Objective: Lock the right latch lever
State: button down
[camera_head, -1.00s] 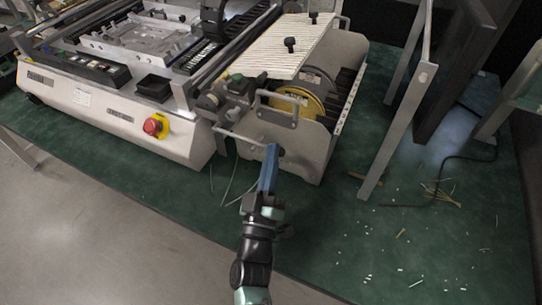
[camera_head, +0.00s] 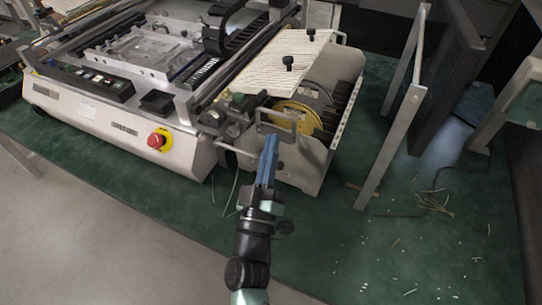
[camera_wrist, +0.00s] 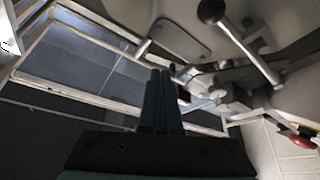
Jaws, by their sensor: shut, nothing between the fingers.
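A metal lever with a black ball knob (camera_wrist: 211,11) crosses the upper right of the wrist view; I take it for the latch lever, but cannot tell which side it belongs to. In the head view the latch area is small and partly hidden by my gripper. My gripper (camera_head: 271,140) reaches up to the machine's front plate, its tips overlapping the lower part of a silver bar handle (camera_head: 277,118). In the wrist view my gripper (camera_wrist: 160,75) is shut and empty, left of and below the knob, with a visible gap between them.
The large grey machine (camera_head: 120,115) carries a red stop button (camera_head: 157,140) on its front. A yellow spool (camera_head: 298,116) sits behind the front plate. A metal frame leg (camera_head: 390,150) stands to the right. The green floor around the right side is mostly clear, with scattered scraps.

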jog(key=shift+r+p, duration=0.35)
jog(key=shift+r, duration=1)
